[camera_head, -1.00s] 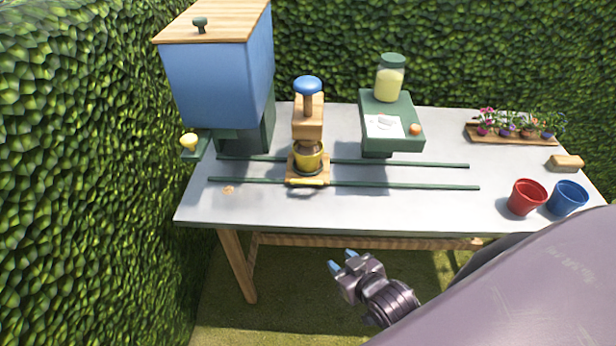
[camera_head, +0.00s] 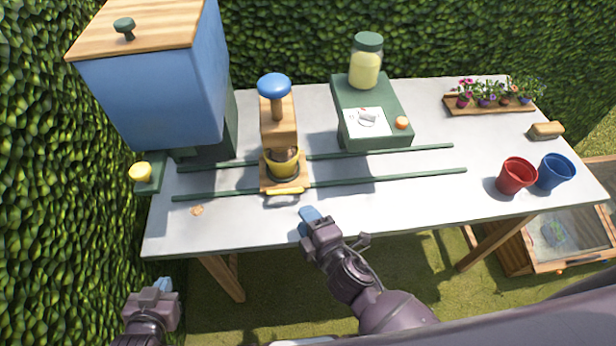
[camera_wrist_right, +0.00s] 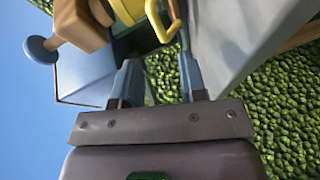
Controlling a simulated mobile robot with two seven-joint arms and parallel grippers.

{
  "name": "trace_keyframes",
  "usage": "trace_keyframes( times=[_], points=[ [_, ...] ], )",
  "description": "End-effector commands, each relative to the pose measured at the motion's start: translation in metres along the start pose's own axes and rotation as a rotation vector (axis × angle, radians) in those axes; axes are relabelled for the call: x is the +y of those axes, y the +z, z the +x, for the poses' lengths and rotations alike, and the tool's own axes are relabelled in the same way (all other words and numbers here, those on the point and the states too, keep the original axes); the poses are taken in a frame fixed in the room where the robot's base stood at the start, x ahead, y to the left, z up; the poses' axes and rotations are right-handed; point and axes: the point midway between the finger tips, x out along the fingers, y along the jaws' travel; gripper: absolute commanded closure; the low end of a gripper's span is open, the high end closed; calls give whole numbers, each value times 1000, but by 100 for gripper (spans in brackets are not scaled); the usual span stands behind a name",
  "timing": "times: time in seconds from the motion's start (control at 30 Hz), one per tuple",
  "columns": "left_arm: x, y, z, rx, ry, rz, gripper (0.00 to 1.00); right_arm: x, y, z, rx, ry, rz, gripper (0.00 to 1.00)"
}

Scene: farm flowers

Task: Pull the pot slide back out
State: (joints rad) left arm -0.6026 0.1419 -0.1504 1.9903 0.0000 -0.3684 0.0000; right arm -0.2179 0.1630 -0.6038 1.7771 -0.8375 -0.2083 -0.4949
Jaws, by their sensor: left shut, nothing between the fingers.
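The pot slide is a small wooden carriage (camera_head: 266,184) on two green rails, with a yellow handle (camera_head: 285,191) on its front edge. A yellow pot (camera_head: 282,164) with dark contents sits on it, beneath the wooden press with a blue knob (camera_head: 274,86). My right gripper (camera_head: 309,214) is open and empty, at the table's front edge, in front of and slightly right of the handle. In the right wrist view the handle (camera_wrist_right: 158,22) shows beyond the spread fingertips, apart from them. My left gripper (camera_head: 163,284) is shut and empty at lower left, off the table.
A blue hopper (camera_head: 160,85) stands on the left. A green stand (camera_head: 375,128) with a jar is behind the rails. Red (camera_head: 516,176) and blue (camera_head: 555,172) pots and a flower tray (camera_head: 490,108) are on the right.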

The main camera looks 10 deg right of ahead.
Motion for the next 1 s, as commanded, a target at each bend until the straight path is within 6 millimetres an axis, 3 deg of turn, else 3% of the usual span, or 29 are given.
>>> trace_keyframes(
  times=[0.1,0.27,0.7,1.0],
  points=[
    [0,-2,2,4,1,0,100,1,-1,0,7,11,-97,61],
    [0,2,-1,-5,-1,-1,100,2,-1,8,7,11,-115,61],
    [0,5,2,-4,0,0,100,2,-2,77,8,12,-110,61],
    [1,4,5,2,1,1,100,2,-1,105,6,11,-110,61]
  ],
)
